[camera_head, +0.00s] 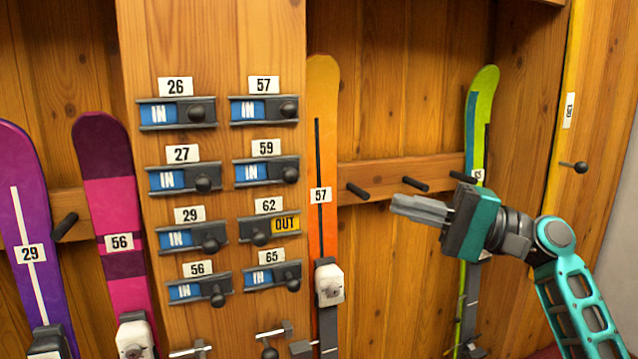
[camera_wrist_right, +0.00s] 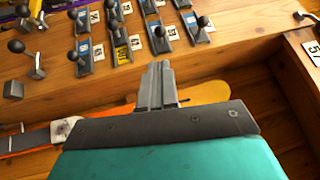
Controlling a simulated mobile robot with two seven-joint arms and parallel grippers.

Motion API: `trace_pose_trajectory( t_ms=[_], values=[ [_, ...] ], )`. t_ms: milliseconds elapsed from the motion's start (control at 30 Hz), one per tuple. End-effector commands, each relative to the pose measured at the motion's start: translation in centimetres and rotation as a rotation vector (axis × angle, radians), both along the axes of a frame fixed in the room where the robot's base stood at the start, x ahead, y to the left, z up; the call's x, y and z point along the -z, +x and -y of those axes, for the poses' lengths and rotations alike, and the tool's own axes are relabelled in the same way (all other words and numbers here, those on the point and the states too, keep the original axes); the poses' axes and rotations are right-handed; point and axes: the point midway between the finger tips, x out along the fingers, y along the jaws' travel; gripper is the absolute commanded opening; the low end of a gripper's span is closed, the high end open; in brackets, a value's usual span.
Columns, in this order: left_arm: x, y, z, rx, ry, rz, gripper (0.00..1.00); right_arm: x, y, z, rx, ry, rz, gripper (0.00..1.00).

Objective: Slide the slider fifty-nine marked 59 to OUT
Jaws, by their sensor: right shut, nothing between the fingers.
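Slider fifty-nine (camera_head: 266,171) is on the wooden panel, in the right column, below slider 57 and above slider 62. Its label reads 59. Its blue IN field shows on the left and its dark round knob (camera_head: 291,175) sits at the right end. In the right wrist view what looks like the same slider (camera_wrist_right: 160,43) is beyond the fingertips. My right gripper (camera_head: 394,205) is shut and empty, to the right of the panel and apart from the slider, its fingers pointing left. It also shows in the right wrist view (camera_wrist_right: 155,68). My left gripper is not in view.
Slider 62 (camera_head: 270,227) shows yellow OUT; the other readable sliders show IN. An orange ski (camera_head: 323,90) marked 57 stands between the panel and my right gripper. Dark pegs (camera_head: 415,184) stick out behind the gripper. A green ski (camera_head: 482,85) stands behind my right arm.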

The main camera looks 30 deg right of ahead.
Motion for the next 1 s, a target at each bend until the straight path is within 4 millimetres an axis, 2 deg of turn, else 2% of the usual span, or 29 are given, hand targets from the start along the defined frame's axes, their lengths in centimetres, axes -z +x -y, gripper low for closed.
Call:
trace_pose_trajectory(
  t_ms=[700, 1000],
  values=[
    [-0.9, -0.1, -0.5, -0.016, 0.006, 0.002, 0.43, -2.4, 8.4, -7.8, -0.001, -0.002, 0.001, 0.00],
    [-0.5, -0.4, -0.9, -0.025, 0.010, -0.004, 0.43, -2.6, 9.8, -9.1, 0.000, -0.001, 0.000, 0.00]
  ],
)
